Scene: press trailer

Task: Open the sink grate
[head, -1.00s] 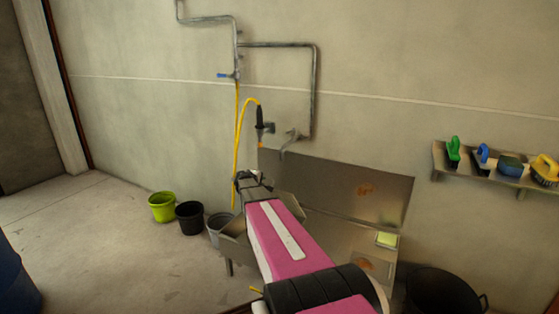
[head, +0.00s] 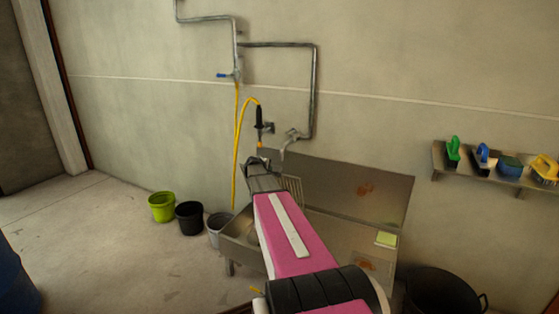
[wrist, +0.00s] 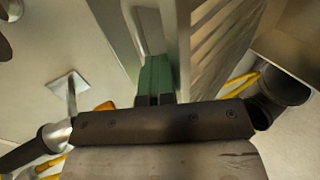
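The sink grate (head: 292,188) is a pale barred panel. In the head view it stands tilted up at the sink (head: 240,238), just right of my gripper (head: 263,163), and my arm hides part of it. In the wrist view its slats (wrist: 215,45) run up close beside my gripper (wrist: 157,62). The green fingers are close together at the grate's frame edge and look closed on it; the exact contact is partly hidden.
A tap (head: 290,138) and a black spray nozzle (head: 259,117) on a yellow hose (head: 236,150) are close behind my gripper. Buckets (head: 189,217) stand on the floor to the left. A brush shelf (head: 490,178) is on the wall at right.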

